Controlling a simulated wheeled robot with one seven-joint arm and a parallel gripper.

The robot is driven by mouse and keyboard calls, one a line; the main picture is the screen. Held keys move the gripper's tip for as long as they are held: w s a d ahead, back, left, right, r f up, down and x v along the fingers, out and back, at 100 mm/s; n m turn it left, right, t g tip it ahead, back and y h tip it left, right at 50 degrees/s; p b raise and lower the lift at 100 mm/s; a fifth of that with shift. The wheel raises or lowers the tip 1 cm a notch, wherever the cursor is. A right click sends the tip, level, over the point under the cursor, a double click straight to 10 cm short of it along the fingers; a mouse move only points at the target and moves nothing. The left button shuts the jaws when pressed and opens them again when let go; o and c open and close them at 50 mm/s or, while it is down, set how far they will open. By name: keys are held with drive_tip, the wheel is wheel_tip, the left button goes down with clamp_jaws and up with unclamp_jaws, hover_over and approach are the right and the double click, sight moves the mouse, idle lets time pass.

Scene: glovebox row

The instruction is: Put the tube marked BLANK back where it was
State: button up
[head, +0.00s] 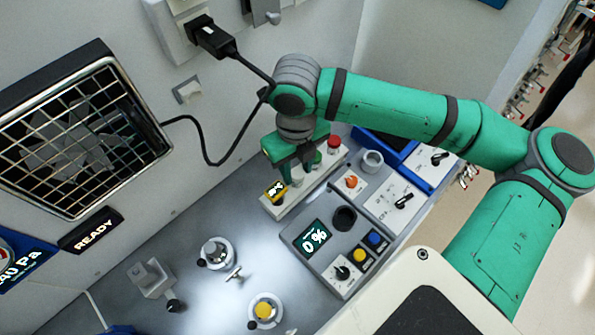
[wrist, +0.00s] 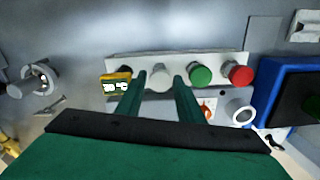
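No BLANK lettering is readable in either view. A pale rack (wrist: 222,60) holds a row of capped pieces, with a grey-white cap (wrist: 160,78), a green cap (wrist: 201,75) and a red cap (wrist: 241,76). The red cap (head: 334,142) also shows in the head view. My gripper (wrist: 160,84) is over the rack, its two fingers apart on either side of the grey-white cap. Whether they press on it cannot be told. In the head view my gripper (head: 303,165) hides part of the row. Any label on the grey-white piece is hidden.
A yellow display block (head: 275,190) sits at the rack's left end. A grey unit (head: 316,237) reading 0 % stands in front. A white cup (head: 371,161) and a switch panel (head: 396,203) are to the right. A fan grille (head: 84,125) is on the left wall.

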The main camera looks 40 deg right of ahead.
wheel_tip(320, 180, up, 10)
idle(0.4)
idle(0.5)
